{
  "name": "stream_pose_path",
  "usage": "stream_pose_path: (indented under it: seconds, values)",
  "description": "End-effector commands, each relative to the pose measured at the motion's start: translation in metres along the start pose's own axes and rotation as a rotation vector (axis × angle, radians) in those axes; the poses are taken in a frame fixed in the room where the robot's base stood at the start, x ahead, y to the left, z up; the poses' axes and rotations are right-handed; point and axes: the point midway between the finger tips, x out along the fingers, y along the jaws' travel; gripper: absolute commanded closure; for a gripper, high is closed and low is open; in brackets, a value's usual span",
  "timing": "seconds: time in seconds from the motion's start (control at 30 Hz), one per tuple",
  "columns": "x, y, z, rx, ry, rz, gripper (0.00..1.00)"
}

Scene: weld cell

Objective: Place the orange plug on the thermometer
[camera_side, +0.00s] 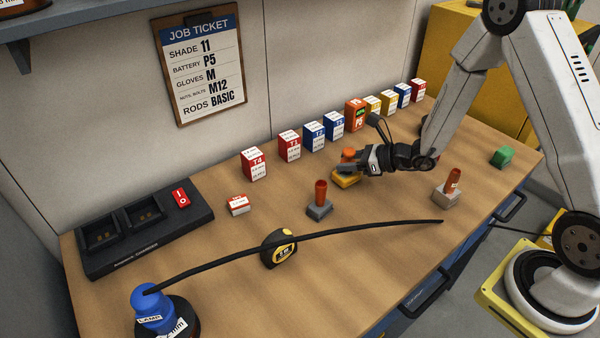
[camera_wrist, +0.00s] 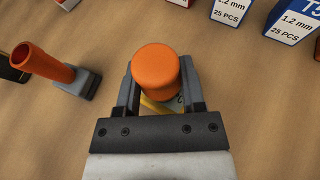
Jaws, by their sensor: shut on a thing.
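The orange plug (camera_side: 348,155) is a short cylinder, held upright between the fingers of my gripper (camera_side: 353,165). In the wrist view the plug (camera_wrist: 156,72) sits between both fingertips (camera_wrist: 158,82), and my gripper is shut on it. A low yellow object (camera_side: 345,181) lies on the bench just beneath the plug. In the wrist view only a sliver of this yellow object (camera_wrist: 152,106) shows under the plug. I cannot tell whether it is the thermometer, or whether the plug touches it.
A row of labelled boxes (camera_side: 313,135) lines the back. A tape measure (camera_side: 279,248), a black rod (camera_side: 350,229) and a blue lamp (camera_side: 152,308) occupy the front.

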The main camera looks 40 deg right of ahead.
Motion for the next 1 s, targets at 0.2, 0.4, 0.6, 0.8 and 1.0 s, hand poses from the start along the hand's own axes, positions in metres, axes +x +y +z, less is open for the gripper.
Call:
stream_pose_path:
  seconds: [0.2,0.4,0.6,0.8,1.0]
  values:
    - [0.0002,-0.0003,-0.0001,-0.001,-0.001,-0.001,1.0]
    - [0.0013,-0.0003,-0.0026,0.0,-0.001,-0.001,1.0]
    - [0.0012,-0.0003,-0.0023,0.0,-0.001,-0.001,0.14]
    - [0.0012,-0.0003,-0.0023,0.0,-0.001,-0.001,0.14]
    - [0.0,-0.0002,0.0004,-0.001,-0.001,-0.001,0.14]
